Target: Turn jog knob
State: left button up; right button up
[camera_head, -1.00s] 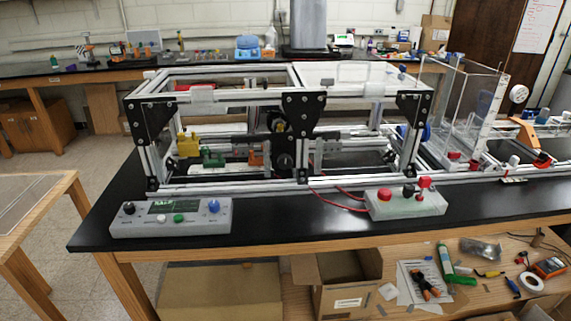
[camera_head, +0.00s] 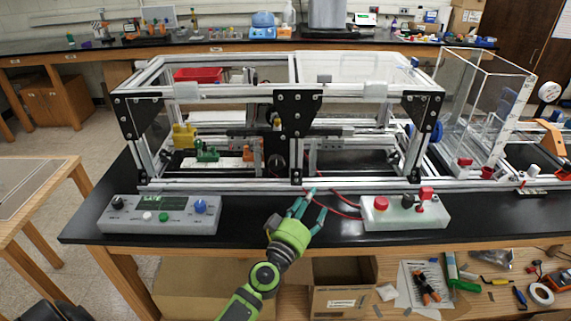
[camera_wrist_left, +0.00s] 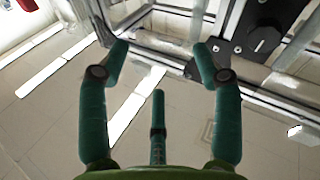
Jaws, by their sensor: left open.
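A grey control box (camera_head: 150,225) stands on the black bench top at the left, in front of the frame. It has a black knob (camera_head: 118,202) on its left, a small display and a blue knob (camera_head: 200,206) on its right. I cannot tell from labels which one is the jog knob. My left gripper (camera_head: 308,202) is to the right of this box, between it and the second box, with teal fingers spread and empty. In the left wrist view the gripper (camera_wrist_left: 160,65) is open, and neither knob of the grey box can be made out.
The extrusion frame (camera_head: 230,188) stands behind the boxes. A second pale box (camera_head: 400,216) with red and black controls stands to the right, with red cables (camera_head: 340,213) running from it. Bare black bench top lies between my left gripper and the grey box.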

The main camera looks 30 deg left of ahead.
aim_at(275, 165)
pick_arm(q)
jog(key=w+a+n+g+y, duration=0.1)
jog(key=a+n+y, duration=0.2)
jog(key=a, duration=0.1)
jog(key=w+a+r+n+g+y, duration=0.1)
jog(key=a+n+y, duration=0.2)
jog(key=a, duration=0.1)
jog(key=w+a+n+g+y, duration=0.1)
jog(key=a+n+g+y, duration=0.1)
jog(key=a+n+y, duration=0.1)
jog(key=shift+w+a+r, duration=0.3)
jog(key=shift+w+a, duration=0.05)
jog(key=shift+a, duration=0.25)
jog(key=x, duration=0.6)
jog(key=shift+w+b, duration=0.1)
jog(key=shift+b, duration=0.25)
jog(key=c, duration=1.2)
